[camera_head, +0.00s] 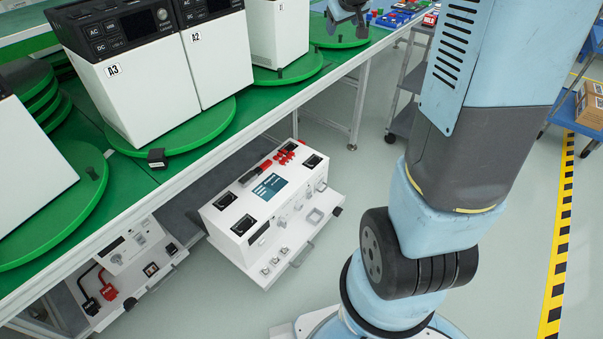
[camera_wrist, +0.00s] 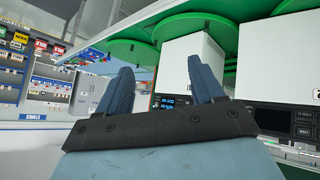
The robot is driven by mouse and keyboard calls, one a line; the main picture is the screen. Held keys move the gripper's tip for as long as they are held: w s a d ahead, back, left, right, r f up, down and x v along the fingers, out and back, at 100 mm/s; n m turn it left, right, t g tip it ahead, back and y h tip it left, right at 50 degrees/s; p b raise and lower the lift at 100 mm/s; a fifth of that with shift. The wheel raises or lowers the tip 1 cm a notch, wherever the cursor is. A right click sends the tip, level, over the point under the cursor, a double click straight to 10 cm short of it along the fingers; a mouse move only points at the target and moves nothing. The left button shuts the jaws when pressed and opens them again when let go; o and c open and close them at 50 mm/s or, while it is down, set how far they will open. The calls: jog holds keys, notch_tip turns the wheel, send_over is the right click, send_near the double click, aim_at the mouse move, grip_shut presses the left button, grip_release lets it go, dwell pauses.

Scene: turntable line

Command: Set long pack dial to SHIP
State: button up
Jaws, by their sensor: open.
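No dial lettered SHIP can be made out in either view. My gripper (camera_wrist: 160,66) shows in the wrist view with its two blue fingers spread apart and nothing between them. In the head view part of my gripper (camera_head: 346,12) shows at the top edge, near the far green turntable (camera_head: 340,36).
White units (camera_head: 140,95) with dark top panels stand on green turntables along the bench. A white test box (camera_head: 225,215) and another panel (camera_head: 125,270) sit lower at the bench's side. A grey cart (camera_head: 405,100) stands behind my arm. Grey floor lies open at centre.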

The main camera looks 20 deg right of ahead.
jog(key=w+d+f+n+t+y, duration=0.1)
jog(key=w+d+f, duration=0.2)
jog(key=w+f, duration=0.6)
jog(key=w+d+f+n+t, duration=0.1)
jog(key=w+d+f+n, duration=0.15)
jog(key=w+f, duration=0.65)
jog(key=n+t+y, duration=0.2)
jog(key=t+y, duration=0.2)
jog(key=y, duration=0.8)
send_near(301, 208)
jog(key=x, duration=0.8)
jog(key=shift+w+a+r, duration=0.15)
jog(key=shift+w+r, duration=0.05)
jog(key=shift+w, duration=0.05)
